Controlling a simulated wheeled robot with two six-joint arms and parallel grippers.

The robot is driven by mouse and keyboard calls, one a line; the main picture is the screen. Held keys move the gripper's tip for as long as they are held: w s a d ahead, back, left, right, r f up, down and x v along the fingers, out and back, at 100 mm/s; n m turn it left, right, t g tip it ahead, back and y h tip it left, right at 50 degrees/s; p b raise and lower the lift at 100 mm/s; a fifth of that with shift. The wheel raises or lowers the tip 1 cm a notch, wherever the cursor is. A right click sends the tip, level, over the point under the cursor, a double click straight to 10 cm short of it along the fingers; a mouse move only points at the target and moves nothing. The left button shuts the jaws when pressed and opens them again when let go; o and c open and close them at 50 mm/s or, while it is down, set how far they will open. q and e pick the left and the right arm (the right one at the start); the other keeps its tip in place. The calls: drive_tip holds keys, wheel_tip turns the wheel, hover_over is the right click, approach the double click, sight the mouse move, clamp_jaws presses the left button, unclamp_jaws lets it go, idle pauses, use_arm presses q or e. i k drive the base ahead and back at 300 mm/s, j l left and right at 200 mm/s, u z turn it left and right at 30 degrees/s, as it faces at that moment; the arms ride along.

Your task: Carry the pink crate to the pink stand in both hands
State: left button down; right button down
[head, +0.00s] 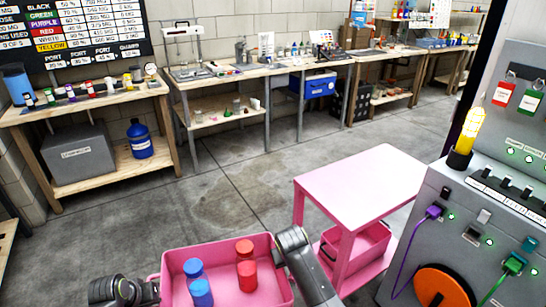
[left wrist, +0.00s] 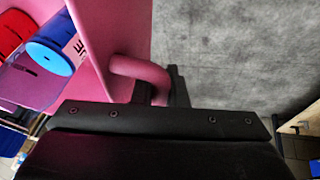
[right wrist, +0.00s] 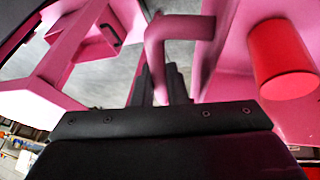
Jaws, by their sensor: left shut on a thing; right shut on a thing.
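The pink crate (head: 222,290) is at the bottom of the head view, held between my two grippers. My left gripper (head: 150,290) is shut on the crate's left handle (left wrist: 145,75). My right gripper (head: 285,262) is shut on the right handle (right wrist: 170,35). The pink stand (head: 360,180) is ahead and to the right of the crate, apart from it. Its top is bare. The crate's underside is hidden.
Another pink crate (head: 365,245) sits on the stand's lower shelf. A grey panel machine (head: 450,220) with cables and an orange wheel (head: 440,288) stands close on the right. Wooden benches (head: 75,105) line the back wall. The concrete floor (head: 220,195) ahead is clear.

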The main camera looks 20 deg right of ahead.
sight(363, 182)
drive_tip(key=z, duration=0.85)
drive_tip(key=i+j, duration=0.05)
